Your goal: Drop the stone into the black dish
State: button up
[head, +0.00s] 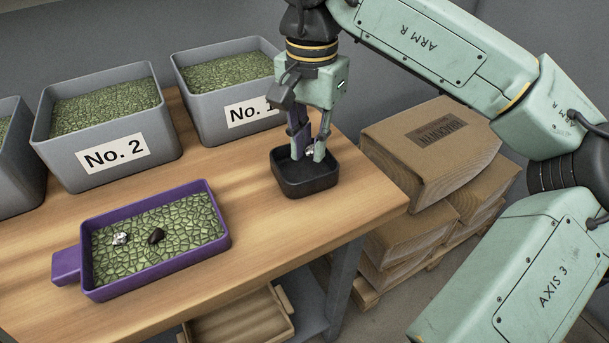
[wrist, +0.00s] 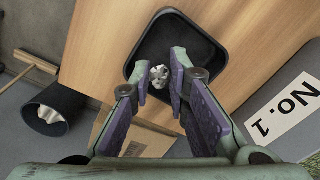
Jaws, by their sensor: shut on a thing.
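My gripper (head: 309,150) is shut on a small shiny silver lump (wrist: 160,77), held between the fingertips over the black dish (head: 306,188). The dish is a square black tray with rounded corners near the table's right end; in the wrist view (wrist: 206,45) its inside looks empty around the fingers. I cannot tell whether the lump touches the dish floor. A dark brown-black stone (head: 156,236) lies on the green beans in the purple tray (head: 222,237). Another shiny silver lump (head: 121,238) lies left of it in that tray.
Grey bins labelled No. 2 (head: 170,154) and No. 1 (head: 188,107), full of green beans, stand along the table's back. Cardboard-coloured sacks (head: 395,150) are stacked right of the table.

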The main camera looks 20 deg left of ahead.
jog(key=shift+f+b, duration=0.35)
jog(key=shift+f, duration=0.55)
jog(key=o, duration=0.9)
jog(key=shift+c, duration=0.2)
notch_tip(320, 180, up, 12)
jog(key=shift+r, duration=0.1)
